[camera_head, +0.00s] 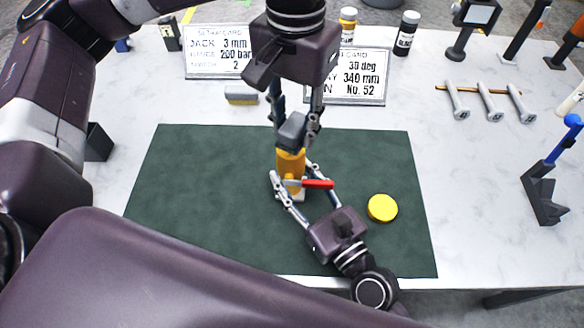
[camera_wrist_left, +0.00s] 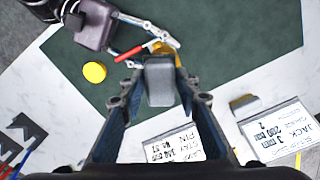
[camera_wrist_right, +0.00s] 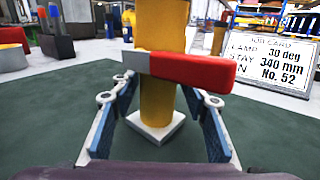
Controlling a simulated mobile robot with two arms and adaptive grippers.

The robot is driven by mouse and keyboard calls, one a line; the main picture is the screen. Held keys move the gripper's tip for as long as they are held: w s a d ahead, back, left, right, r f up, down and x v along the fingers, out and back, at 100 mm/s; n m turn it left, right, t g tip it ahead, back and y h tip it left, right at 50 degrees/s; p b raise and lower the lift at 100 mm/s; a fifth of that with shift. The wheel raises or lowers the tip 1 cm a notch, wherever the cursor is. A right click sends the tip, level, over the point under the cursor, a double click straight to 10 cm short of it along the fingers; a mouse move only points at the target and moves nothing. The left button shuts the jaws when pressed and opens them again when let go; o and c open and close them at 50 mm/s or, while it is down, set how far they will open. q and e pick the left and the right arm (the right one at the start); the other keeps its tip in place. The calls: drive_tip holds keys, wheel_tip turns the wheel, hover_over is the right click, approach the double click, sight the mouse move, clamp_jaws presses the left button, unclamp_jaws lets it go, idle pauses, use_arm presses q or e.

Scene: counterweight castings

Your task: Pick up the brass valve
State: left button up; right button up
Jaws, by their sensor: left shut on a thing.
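The brass valve (camera_head: 290,161) stands upright on a pale square base on the green mat (camera_head: 190,190). It has a red lever and also shows in the right wrist view (camera_wrist_right: 160,105). My right gripper (camera_head: 291,174) is open, with its fingers on either side of the valve and gaps visible in the right wrist view. My left gripper (camera_head: 294,127) is shut on a grey block (camera_head: 292,132), which also shows in the left wrist view (camera_wrist_left: 160,82). In the head view the block overlaps the valve's top; whether they touch I cannot tell.
A yellow disc (camera_head: 382,208) lies on the mat to the right. Two cards, one a job card (camera_head: 345,77), stand behind the mat. A yellow-grey block (camera_head: 241,95) lies near them. Several metal pins (camera_head: 489,101) and a blue-handled tool (camera_head: 548,170) are at right. The mat's left part is clear.

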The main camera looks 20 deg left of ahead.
sight(289, 166)
use_arm(q)
drive_tip(key=shift+w+a+f, duration=0.2)
drive_tip(key=shift+w+a, duration=0.05)
drive_tip(key=shift+a, duration=0.3)
use_arm(e)
drive_tip(key=shift+w+a+f, duration=0.15)
drive_tip(key=shift+w+a, duration=0.05)
drive_tip(key=shift+a, duration=0.25)
drive_tip(key=c, duration=1)
use_arm(q)
drive_tip(key=shift+d, duration=0.1)
use_arm(e)
clamp_jaws()
use_arm(q)
drive_tip(key=shift+r, duration=0.2)
use_arm(e)
drive_tip(key=shift+r, duration=0.2)
